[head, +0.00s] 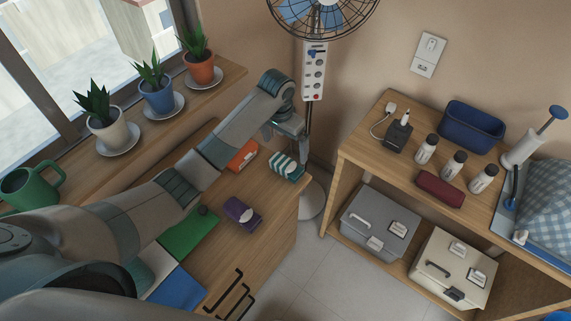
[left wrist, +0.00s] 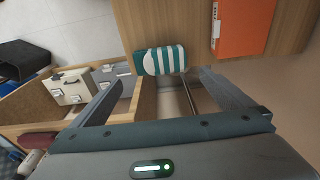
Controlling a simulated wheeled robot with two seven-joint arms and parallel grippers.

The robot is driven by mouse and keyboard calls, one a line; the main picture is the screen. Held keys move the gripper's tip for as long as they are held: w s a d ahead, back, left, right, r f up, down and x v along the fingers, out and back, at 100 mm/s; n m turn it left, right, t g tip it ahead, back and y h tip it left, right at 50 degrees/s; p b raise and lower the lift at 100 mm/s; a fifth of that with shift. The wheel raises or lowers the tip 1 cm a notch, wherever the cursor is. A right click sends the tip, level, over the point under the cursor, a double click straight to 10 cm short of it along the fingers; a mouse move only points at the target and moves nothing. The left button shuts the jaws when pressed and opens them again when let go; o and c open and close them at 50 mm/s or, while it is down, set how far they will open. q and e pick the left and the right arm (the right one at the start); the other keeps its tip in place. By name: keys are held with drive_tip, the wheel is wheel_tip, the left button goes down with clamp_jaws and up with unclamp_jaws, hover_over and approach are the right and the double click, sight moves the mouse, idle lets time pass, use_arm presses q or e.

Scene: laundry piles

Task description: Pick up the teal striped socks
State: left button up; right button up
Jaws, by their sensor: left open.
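The teal striped socks (head: 287,167), a folded teal and white roll, lie on the wooden top near its far right corner. They also show in the left wrist view (left wrist: 160,60), close to the edge. My left gripper (head: 290,146) is over the socks in the head view, its fingertips hard to make out there. In the left wrist view my left gripper (left wrist: 161,76) is open and empty, its two fingers apart on either side of the socks, not closed on them. My right gripper is not in view.
An orange box (head: 243,156) lies left of the socks, and a purple folded roll (head: 241,212) lies nearer. A green cloth (head: 188,236) is further left. A fan pole (head: 308,115) stands just behind the corner. A wooden shelf (head: 345,150) stands to the right across open floor.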

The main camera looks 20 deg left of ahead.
sight(285, 163)
use_arm(q)
drive_tip(key=f, duration=0.3)
drive_tip(key=f+p, duration=0.1)
drive_tip(key=f, duration=0.1)
drive_tip(key=shift+w+d+f, duration=0.1)
drive_tip(key=shift+w+f, duration=0.15)
drive_tip(key=shift+w, duration=0.05)
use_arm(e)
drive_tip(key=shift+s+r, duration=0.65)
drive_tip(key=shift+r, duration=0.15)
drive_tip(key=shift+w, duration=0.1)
use_arm(q)
drive_tip(key=shift+f+p, duration=0.55)
drive_tip(key=shift+p, duration=0.05)
wheel_tip(285, 163, down, 3)
drive_tip(key=shift+r+p, duration=0.1)
drive_tip(key=shift+p, duration=0.4)
drive_tip(key=shift+w+f, duration=0.2)
drive_tip(key=shift+f, duration=0.5)
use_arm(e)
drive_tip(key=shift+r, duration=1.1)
use_arm(q)
drive_tip(key=c, duration=0.8)
